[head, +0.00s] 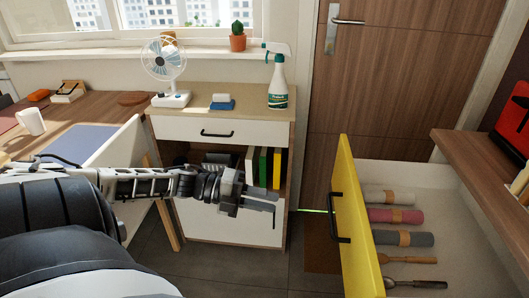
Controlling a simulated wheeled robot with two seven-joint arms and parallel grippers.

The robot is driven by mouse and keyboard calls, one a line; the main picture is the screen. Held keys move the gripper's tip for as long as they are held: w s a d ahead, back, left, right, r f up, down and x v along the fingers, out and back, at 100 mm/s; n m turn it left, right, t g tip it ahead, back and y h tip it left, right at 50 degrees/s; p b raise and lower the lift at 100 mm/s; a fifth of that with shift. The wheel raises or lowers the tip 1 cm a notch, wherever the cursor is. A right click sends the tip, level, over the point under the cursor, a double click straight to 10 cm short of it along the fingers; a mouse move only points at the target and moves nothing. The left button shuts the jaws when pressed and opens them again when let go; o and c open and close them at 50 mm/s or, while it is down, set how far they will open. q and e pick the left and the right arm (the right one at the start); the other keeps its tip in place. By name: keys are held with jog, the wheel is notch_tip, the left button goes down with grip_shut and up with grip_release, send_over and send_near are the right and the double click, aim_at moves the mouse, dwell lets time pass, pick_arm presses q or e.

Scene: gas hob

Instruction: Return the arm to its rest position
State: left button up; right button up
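My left arm (120,184) comes in from the left and reaches across the picture. Its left gripper (275,207) is in front of the white cabinet, at the height of its open shelf and lower drawer. The two fingers point right, with a gap between them and nothing held. My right gripper is not in view.
A yellow-fronted drawer (352,215) stands open at the right, holding rolled cloths (395,216) and wooden utensils (408,259). The white cabinet (205,130) carries a fan (164,62) and a spray bottle (278,82). A desk (100,105) with a mug (31,122) and a white chair (105,150) are at the left.

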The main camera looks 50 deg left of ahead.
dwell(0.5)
